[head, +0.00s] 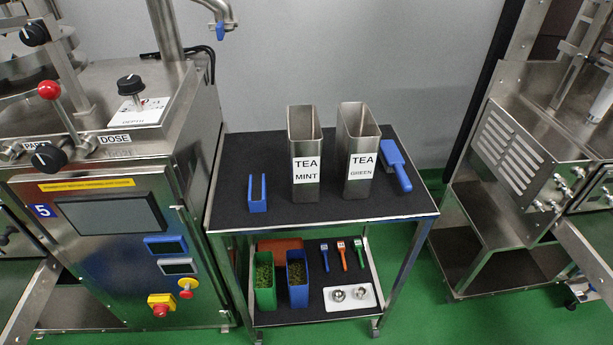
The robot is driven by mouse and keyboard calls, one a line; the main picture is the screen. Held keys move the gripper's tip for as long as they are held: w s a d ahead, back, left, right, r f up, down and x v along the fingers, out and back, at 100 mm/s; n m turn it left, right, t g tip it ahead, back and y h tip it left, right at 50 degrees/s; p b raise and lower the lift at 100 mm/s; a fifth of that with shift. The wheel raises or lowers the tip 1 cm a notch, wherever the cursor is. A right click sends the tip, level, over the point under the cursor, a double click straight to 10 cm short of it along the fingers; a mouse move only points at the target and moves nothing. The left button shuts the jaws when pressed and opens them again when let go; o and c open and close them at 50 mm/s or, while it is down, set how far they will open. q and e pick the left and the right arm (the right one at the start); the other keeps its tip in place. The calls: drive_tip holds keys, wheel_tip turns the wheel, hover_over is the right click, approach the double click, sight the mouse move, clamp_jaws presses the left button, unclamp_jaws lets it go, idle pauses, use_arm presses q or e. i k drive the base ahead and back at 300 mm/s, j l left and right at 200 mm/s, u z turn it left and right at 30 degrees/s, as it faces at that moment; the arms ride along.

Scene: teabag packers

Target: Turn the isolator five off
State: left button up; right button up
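The machine on the left carries a blue plate marked 5 (43,211). On its lower front, a round yellow-and-red switch (187,286) sits to the right of a yellow box with a red button (160,306). Neither is labelled legibly, so I cannot tell for certain which is the isolator, and the switch's setting is too small to read. A dark screen (110,214) and a blue-framed display (166,246) are above them. Neither of my grippers is in view.
A black-topped trolley (235,160) with steel tea containers marked MINT (305,185) and GREEN (361,182) stands just right of the machine. Another steel machine (520,150) stands at the right. Green floor (405,320) is clear in front at the right.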

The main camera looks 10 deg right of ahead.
sight(160, 309)
drive_tip(key=u, duration=1.2)
